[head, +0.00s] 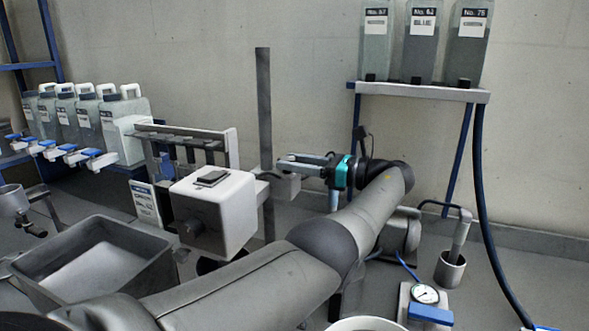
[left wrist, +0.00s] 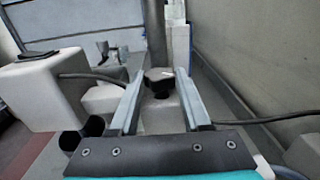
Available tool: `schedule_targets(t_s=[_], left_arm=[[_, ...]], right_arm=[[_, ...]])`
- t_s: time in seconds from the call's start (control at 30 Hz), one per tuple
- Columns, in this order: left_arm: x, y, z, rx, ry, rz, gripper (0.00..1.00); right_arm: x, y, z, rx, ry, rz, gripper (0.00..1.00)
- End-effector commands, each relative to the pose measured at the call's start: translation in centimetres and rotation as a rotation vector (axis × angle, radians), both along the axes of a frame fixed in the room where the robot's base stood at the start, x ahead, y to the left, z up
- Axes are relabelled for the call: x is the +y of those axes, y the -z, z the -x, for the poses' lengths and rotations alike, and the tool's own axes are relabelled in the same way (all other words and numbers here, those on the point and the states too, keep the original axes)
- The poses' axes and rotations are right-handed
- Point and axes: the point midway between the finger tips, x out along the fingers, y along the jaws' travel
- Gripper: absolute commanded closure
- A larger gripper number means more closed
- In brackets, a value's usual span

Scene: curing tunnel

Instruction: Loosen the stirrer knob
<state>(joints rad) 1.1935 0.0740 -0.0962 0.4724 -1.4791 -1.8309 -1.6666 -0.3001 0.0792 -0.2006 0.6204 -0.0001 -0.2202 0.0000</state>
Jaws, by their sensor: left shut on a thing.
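A black stirrer knob (left wrist: 158,80) sits on a light grey clamp block (left wrist: 160,112) beside a grey upright post (left wrist: 154,35). My left gripper (left wrist: 160,75) has one finger on each side of the knob and is shut on it. In the head view my left gripper (head: 285,163), with its teal band, reaches left to the post (head: 264,110), just above the clamp block (head: 284,187). The knob is hard to make out there. A white stirrer head (head: 228,208) is left of the post. My right gripper is not in view.
A grey bin (head: 150,240) stands at the front left. Several canisters (head: 122,135) with blue taps stand behind it. At the right are a shelf (head: 425,92) with labelled bottles, a hanging dark hose (head: 480,200), a gauge (head: 425,293) and a metal cup (head: 450,268).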

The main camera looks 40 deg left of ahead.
Motion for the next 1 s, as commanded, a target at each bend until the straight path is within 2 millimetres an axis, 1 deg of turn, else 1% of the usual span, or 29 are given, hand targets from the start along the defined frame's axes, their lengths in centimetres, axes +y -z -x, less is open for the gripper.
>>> schedule_targets(t_s=[0.1,0.53,0.57,0.8,0.83,1.0], left_arm=[[0.0,0.17,0.04,0.001,-0.007,0.002,1.0],[0.0,0.15,0.05,0.001,-0.01,0.002,1.0],[0.0,0.15,0.05,0.001,-0.01,0.002,0.52],[0.0,0.08,0.02,0.001,-0.008,0.001,0.25],[0.01,0.07,0.01,0.001,-0.008,0.001,0.22],[0.0,0.04,0.0,0.001,-0.008,0.001,0.22]], right_arm=[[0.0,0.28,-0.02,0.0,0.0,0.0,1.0],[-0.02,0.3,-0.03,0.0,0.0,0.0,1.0],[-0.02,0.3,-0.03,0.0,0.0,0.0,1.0],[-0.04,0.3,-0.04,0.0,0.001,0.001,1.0],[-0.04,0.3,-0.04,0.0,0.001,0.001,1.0],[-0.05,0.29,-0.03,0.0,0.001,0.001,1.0]])
